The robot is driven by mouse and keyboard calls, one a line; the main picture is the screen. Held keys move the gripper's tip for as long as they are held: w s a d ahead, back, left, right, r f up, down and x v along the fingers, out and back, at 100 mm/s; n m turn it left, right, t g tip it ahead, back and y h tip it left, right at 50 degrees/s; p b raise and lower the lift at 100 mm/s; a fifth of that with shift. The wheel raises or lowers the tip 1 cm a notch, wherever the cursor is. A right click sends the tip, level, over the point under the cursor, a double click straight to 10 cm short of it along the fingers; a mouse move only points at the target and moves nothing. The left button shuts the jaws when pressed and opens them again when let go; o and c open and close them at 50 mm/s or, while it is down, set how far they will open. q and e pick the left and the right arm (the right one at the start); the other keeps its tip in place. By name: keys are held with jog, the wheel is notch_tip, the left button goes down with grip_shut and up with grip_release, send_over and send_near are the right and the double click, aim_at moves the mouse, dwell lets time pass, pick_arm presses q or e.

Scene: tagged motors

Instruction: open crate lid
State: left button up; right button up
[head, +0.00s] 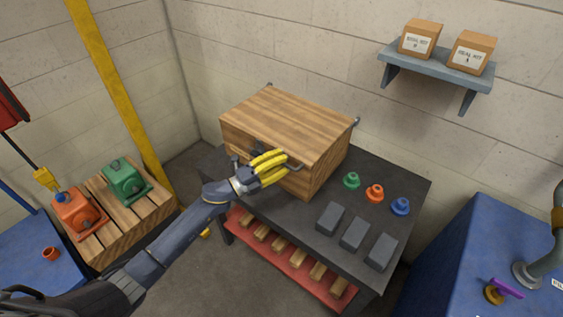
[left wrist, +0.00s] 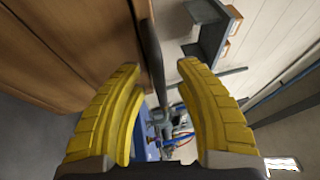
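The wooden crate (head: 313,177) stands on the dark workbench, and its plank lid (head: 290,122) lies flat and closed on top. A dark bar handle (head: 294,166) is at its front edge, partly hidden by my left gripper. My left gripper (head: 287,161) has yellow fingers and is at the front of the crate, by the handle. In the left wrist view the fingers (left wrist: 160,66) are spread apart, with a dark bar (left wrist: 151,60) reaching between their tips, nearer the left one. I cannot tell whether they touch it. My right gripper is not in view.
The workbench (head: 400,185) carries green, orange and blue knobs and grey blocks right of the crate. A wall shelf (head: 437,72) holds two small boxes. Left is a pallet (head: 130,215) with orange and green motors. A blue cabinet (head: 470,250) stands at right.

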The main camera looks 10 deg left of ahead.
pick_arm(q)
grip_shut()
jog(key=shift+r, duration=0.1)
dwell(0.4)
